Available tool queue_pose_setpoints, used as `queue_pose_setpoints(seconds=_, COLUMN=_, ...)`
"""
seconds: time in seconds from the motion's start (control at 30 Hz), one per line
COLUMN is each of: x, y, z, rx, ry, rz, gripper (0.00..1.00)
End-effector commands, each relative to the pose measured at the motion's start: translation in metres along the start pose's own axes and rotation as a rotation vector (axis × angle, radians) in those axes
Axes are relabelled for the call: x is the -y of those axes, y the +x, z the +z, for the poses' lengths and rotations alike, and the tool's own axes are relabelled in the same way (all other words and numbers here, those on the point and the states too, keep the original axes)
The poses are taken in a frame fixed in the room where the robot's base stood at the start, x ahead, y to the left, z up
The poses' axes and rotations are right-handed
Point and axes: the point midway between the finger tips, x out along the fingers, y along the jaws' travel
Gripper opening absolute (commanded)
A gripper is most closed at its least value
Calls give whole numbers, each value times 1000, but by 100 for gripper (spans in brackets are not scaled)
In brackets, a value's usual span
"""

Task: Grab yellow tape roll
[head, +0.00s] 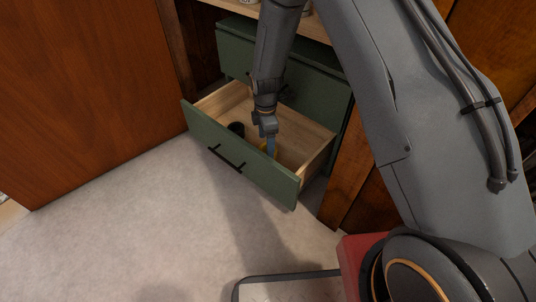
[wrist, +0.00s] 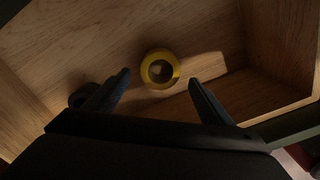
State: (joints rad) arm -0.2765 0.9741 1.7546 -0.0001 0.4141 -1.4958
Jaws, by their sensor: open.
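The yellow tape roll (wrist: 160,69) lies on the wooden floor of an open drawer (head: 299,159), its hole facing the wrist camera. In the head view only a small bit of yellow shows beside my gripper, which hides most of it. My gripper (wrist: 158,80) reaches down into the drawer with its fingers apart and empty. In the wrist view the roll appears between and slightly beyond the two fingertips, touching neither.
A black round object (head: 236,128) sits in the drawer left of my gripper; it also shows in the wrist view (wrist: 82,95). The drawer's wooden walls and green front (head: 240,165) surround my gripper. A closed green drawer (head: 315,88) is behind.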

Motion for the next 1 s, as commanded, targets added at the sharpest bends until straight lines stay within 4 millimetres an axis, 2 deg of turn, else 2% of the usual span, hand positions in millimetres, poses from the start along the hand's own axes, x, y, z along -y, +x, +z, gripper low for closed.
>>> queue_pose_setpoints(seconds=0.37, x=-1, y=47, z=1, rx=0, ry=1, rz=0, gripper=75)
queue_pose_setpoints(seconds=0.63, x=-1, y=49, z=1, rx=0, ry=1, rz=2, gripper=75)
queue_pose_setpoints(seconds=0.9, x=-1, y=49, z=1, rx=0, ry=1, rz=2, gripper=30)
queue_pose_setpoints(seconds=1.0, x=-1, y=49, z=1, rx=0, ry=2, rz=2, gripper=29)
